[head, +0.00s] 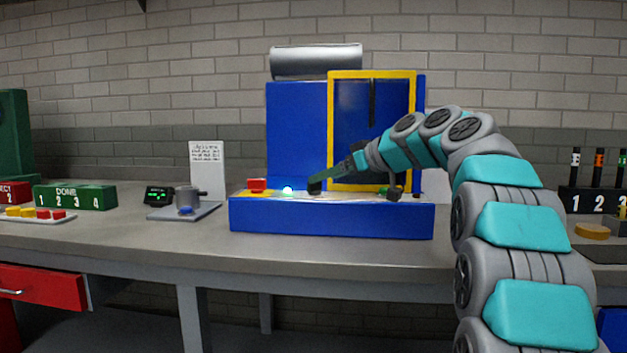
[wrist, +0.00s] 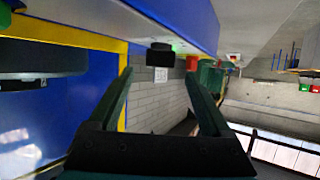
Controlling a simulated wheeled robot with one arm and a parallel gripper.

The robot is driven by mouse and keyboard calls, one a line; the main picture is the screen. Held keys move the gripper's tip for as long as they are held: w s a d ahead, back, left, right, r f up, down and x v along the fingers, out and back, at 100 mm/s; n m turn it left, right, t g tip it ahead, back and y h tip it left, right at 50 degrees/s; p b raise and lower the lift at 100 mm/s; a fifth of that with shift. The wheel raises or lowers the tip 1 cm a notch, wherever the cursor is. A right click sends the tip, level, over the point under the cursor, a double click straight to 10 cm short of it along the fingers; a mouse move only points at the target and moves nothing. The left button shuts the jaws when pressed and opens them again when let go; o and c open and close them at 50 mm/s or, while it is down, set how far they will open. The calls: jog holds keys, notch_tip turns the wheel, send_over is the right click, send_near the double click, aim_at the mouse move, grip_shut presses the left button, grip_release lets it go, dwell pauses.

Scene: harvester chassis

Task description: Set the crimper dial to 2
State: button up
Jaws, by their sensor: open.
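The crimper is a blue machine (head: 295,130) with a yellow-framed front and a low blue base (head: 330,219) on the bench. A black knob, which looks like the dial (head: 314,187), stands on the base's top panel. It also shows in the wrist view as a dark block (wrist: 158,58) ahead of the fingertips. Its number marks and setting are not readable. My gripper (head: 335,176) reaches in from the right, close to the dial. In the wrist view my gripper (wrist: 157,72) has its two fingers wide apart with nothing between them. I cannot tell whether either finger touches the dial.
A red button (head: 257,184) and a glowing light (head: 288,190) sit left of the dial. A dark knob (head: 394,194) is to the right under my arm. A scale-like device (head: 184,208) and a green numbered box (head: 76,196) stand further left.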

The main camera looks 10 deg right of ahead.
aim_at(315, 187)
jog(key=shift+p+x, duration=0.4)
jog(key=shift+x, duration=2.25)
jog(key=shift+c, duration=0.4)
grip_shut()
